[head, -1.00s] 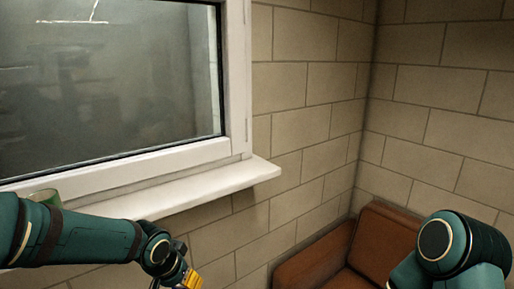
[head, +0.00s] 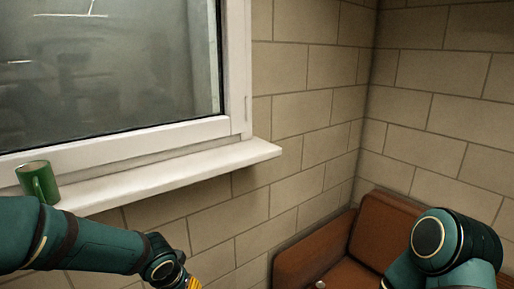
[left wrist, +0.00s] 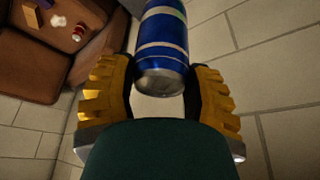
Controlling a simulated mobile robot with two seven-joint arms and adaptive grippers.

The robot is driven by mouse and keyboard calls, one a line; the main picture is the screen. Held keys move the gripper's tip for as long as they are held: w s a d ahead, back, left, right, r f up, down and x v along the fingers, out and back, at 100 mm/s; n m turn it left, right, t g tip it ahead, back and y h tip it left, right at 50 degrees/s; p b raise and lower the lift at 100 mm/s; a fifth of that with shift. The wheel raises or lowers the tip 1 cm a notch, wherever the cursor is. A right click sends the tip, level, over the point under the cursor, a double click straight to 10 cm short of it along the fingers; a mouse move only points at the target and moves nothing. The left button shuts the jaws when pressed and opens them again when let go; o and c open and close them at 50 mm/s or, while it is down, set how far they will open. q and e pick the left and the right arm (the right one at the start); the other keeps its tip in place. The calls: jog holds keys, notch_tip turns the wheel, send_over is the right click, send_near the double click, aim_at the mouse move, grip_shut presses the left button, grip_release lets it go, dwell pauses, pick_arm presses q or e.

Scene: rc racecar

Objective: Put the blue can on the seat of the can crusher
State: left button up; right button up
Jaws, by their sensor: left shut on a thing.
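The blue can (left wrist: 163,35), with pale bands and a silver end, is between the yellow fingers of my left gripper (left wrist: 160,88) in the left wrist view. The gripper is shut on it, and the green palm covers the lower middle of that view. In the head view only a bit of my left gripper (head: 195,284) shows at the bottom edge, and the can is out of that frame. My right gripper is out of view; only the right arm shows at the lower right. The can crusher is not seen in either view.
A green mug (head: 36,184) stands on the white window sill (head: 170,178) above my left arm. A brown sofa (head: 385,230) sits in the corner at the right. In the left wrist view a red-and-white can (left wrist: 78,32) and other small items lie on the sofa.

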pick_arm(q)
jog(key=shift+n, duration=0.9)
jog(key=shift+s+d+f, duration=0.1)
jog(key=shift+s+f, duration=0.15)
jog(key=shift+f, duration=0.6)
jog(key=shift+s+d+f, duration=0.1)
jog(key=shift+s+f, duration=0.2)
jog(key=shift+f, duration=0.55)
jog(key=shift+s+d+f, duration=0.1)
jog(key=shift+s+f, duration=0.15)
jog(key=shift+f, duration=0.6)
jog(key=s+f, duration=0.4)
jog(key=f, duration=0.1)
jog(key=shift+s+f, duration=0.15)
jog(key=shift+s, duration=0.05)
jog(key=shift+d, duration=0.1)
